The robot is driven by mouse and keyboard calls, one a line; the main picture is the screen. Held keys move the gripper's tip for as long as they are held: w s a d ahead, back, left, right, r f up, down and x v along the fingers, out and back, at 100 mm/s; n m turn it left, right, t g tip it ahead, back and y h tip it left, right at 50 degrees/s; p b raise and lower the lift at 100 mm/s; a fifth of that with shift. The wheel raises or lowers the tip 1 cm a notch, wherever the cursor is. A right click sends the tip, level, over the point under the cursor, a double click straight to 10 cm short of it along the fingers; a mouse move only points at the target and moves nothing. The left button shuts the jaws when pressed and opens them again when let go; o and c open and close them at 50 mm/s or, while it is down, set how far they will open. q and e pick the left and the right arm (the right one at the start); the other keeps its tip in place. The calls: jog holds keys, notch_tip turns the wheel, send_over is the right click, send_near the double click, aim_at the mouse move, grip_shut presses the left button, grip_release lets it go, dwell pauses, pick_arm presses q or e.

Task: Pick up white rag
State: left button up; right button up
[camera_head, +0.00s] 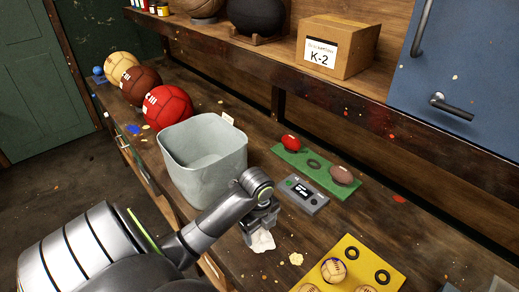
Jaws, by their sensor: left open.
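The white rag (262,242) lies crumpled on the wooden bench, near its front edge. My left gripper (260,228) is directly above the rag, pointing down, and its fingers partly hide it. The gripper is open; I cannot tell whether its fingers touch the rag. My right gripper is not in view.
A grey bin (203,160) stands just left of my left gripper. A grey device (302,194) and a green ball mat (318,172) lie behind. A yellow ball tray (352,262) is to the right. Red, brown and tan balls line the left; a box (336,47) is on the shelf.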

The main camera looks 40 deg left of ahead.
aim_at(260, 232)
pick_arm(q)
jog(key=shift+d+f, duration=0.1)
jog(key=shift+f, duration=1.7)
jog(key=c, duration=0.7)
jog(key=shift+c, duration=0.2)
notch_tip(260, 232, up, 6)
jog(key=shift+f, duration=0.25)
notch_tip(260, 232, up, 3)
jog(key=shift+r+p, duration=0.2)
jog(key=shift+p, duration=0.65)
jog(key=shift+r+p, duration=0.6)
